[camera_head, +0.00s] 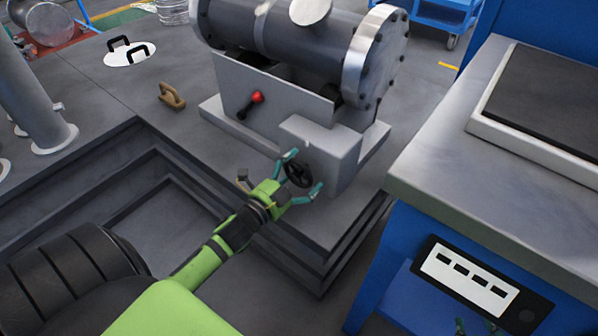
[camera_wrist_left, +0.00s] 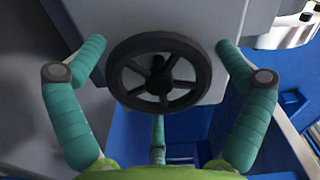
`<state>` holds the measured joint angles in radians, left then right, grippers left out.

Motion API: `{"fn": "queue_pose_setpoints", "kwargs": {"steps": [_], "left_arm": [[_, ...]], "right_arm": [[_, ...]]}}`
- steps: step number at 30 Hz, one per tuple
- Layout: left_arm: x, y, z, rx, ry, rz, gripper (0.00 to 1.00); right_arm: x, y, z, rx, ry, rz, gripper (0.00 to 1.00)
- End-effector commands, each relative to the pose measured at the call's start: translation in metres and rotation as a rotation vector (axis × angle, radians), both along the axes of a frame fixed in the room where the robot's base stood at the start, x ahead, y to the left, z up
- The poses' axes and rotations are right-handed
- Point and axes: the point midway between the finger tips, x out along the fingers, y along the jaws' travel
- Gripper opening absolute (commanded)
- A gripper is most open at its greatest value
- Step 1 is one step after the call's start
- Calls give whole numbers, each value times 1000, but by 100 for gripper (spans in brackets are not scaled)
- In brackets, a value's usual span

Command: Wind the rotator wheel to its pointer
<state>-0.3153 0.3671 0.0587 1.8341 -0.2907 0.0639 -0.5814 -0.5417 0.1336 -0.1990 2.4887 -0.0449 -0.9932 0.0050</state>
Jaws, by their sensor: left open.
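The rotator wheel (camera_head: 298,174) is a small black handwheel on the front face of a grey box under the flanged shell. It also shows in the left wrist view (camera_wrist_left: 197,82), with a dark rim, spokes and a hub knob. My left gripper (camera_head: 304,172) is open, its teal fingers spread on either side of the wheel. In the left wrist view the fingers stand apart from the rim, and a third finger shows below it. I cannot clearly make out the pointer. Teal tips at the bottom edge look like my right gripper (camera_head: 476,327), mostly cut off.
The grey flanged shell (camera_head: 315,45) lies on its stand above the box (camera_head: 320,150). A red-knobbed lever (camera_head: 250,104) is on the stand's side. A blue workbench with a grey top (camera_head: 440,160) stands close on the right. A tan handle (camera_head: 172,97) sits on the platform.

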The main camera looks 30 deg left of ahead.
Motion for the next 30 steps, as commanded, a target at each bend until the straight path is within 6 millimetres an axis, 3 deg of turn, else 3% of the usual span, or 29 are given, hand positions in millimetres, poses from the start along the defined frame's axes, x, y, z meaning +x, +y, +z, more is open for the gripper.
{"fn": "queue_pose_setpoints", "kwargs": {"steps": [8,21,30], "left_arm": [[-17,1,-2,-1,4,1,100],[-102,8,-2,-1,4,1,100],[-120,9,0,0,0,0,100]], "right_arm": [[0,1,1,1,-1,1,40],[0,0,0,0,-1,0,40],[0,0,0,0,-1,0,40]]}}
